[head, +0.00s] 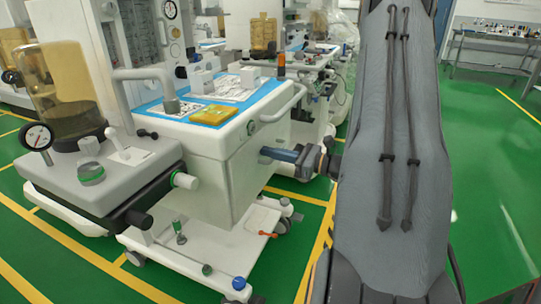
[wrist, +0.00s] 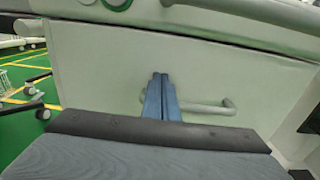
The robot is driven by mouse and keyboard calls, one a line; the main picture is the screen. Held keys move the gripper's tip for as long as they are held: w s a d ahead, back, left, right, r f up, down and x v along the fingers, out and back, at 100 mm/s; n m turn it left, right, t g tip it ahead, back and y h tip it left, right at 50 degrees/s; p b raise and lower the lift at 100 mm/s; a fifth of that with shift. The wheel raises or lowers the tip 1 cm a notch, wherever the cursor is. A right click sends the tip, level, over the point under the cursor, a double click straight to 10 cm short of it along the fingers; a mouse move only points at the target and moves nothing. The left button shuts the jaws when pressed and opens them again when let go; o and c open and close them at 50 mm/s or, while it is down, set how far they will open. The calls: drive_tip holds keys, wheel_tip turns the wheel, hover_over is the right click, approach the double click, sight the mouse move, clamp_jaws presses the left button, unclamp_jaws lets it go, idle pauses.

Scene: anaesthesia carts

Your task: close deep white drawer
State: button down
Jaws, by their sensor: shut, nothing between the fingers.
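The deep white drawer (head: 246,178) is on the white cart in the middle of the head view. In the wrist view its broad, plain front (wrist: 95,75) fills most of the picture, with a pale bar handle (wrist: 215,106) low on it. My gripper (head: 264,153) reaches the drawer front from the right. Its blue fingers (wrist: 160,82) are shut together and empty, pointing at the panel beside and partly over the handle's left end. I cannot tell whether the tips touch the panel or how far the drawer is out.
The cart top (head: 215,122) carries a blue mat, a yellow pack and white boxes. A curved white rail (head: 290,103) juts out above the drawer front. A grey machine with a gauge (head: 37,136) stands at left. Green floor is open at right.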

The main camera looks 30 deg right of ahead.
drive_tip(key=shift+w+a+r, duration=0.1)
drive_tip(key=shift+w+r, duration=0.05)
drive_tip(key=shift+w, duration=0.15)
